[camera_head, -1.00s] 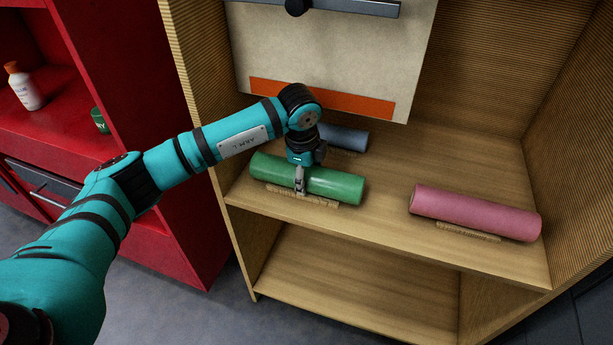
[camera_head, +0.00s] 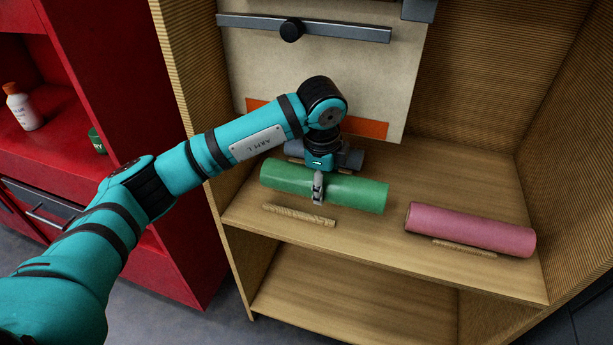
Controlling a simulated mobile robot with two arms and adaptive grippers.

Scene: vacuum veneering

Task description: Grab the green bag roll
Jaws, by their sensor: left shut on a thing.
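The green bag roll (camera_head: 352,193) is in the middle of the view, above the wooden shelf (camera_head: 390,245). My left gripper (camera_head: 318,194) reaches over it from behind and is shut on it near its middle. The roll is held a little above and behind its wooden rest (camera_head: 299,215), which lies bare on the shelf. The finger on the roll's far side is hidden. My right gripper is not in view.
A pink roll (camera_head: 470,229) lies on a wooden rest to the right. A blue-grey roll (camera_head: 350,158) behind my gripper is partly hidden. A hanging panel with an orange strip (camera_head: 374,129) is at the back. A red cabinet (camera_head: 150,225) stands left.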

